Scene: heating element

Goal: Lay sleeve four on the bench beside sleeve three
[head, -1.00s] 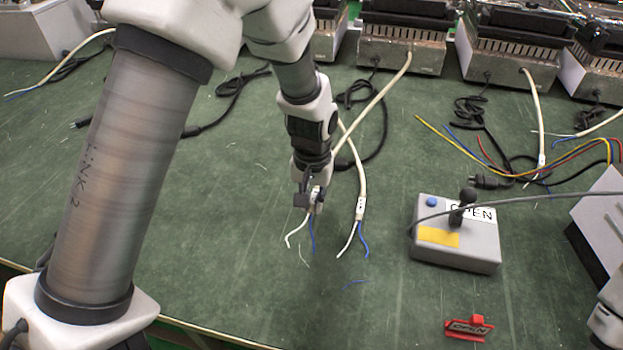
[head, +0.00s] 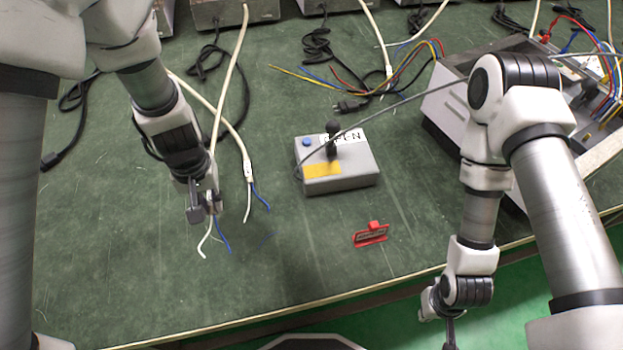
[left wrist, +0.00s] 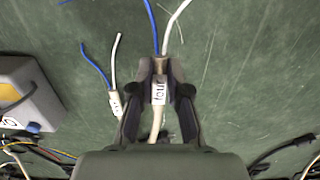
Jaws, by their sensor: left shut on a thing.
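Sleeve four (left wrist: 159,92), a white cable end labelled "four" with one blue and one white wire, is between the fingers of my left gripper (left wrist: 160,88). In the head view my left gripper (head: 205,208) is shut on it, low over the green bench; whether the sleeve touches the bench I cannot tell. Sleeve three (head: 247,172) lies on the bench just right of the gripper, apart from it; it also shows in the left wrist view (left wrist: 116,103), its label not readable. My right gripper (head: 436,308) hangs past the bench's front edge, its fingers unclear.
A grey control box (head: 340,183) with a black lever stands right of the sleeves. A red tag (head: 370,235) lies in front of it. A grey unit (head: 445,100) with coloured wires is at the right. The bench's (head: 120,270) front left is clear.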

